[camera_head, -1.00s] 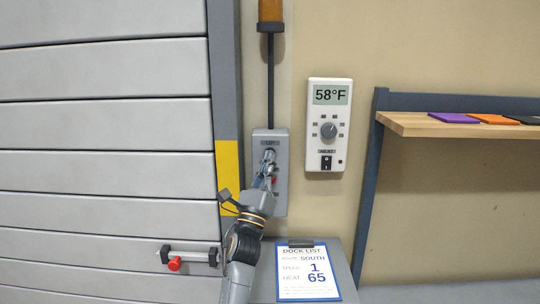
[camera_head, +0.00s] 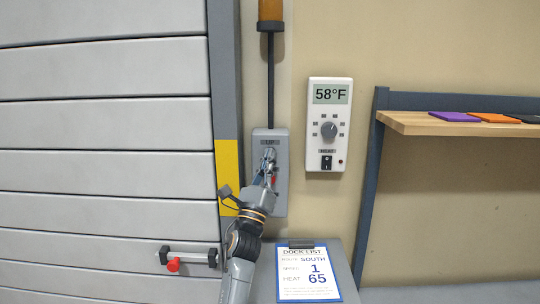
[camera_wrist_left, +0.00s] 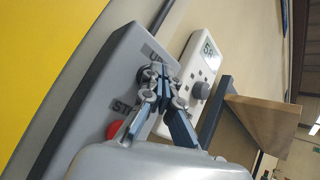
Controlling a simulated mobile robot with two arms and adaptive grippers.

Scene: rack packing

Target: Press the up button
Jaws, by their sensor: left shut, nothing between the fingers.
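The grey control box (camera_head: 283,196) is on the wall right of the roller door. In the left wrist view the box (camera_wrist_left: 112,75) shows an "UP" label, a dark round up button (camera_wrist_left: 143,76) below it, and a red stop button (camera_wrist_left: 115,130). My left gripper (camera_head: 269,156) is shut and empty, with its tips at the up button. In the left wrist view the fingertips (camera_wrist_left: 158,72) overlap the button's edge; I cannot tell whether they touch it or press it in. The arm hides the lower part of the box. My right gripper is not in view.
The closed roller door (camera_head: 110,125) with a red-knobbed latch (camera_head: 175,264) is at left. A white thermostat (camera_head: 328,165) reading 58°F hangs right of the box. A dock list clipboard (camera_head: 303,285) sits below. A wooden shelf (camera_head: 410,124) juts out at right.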

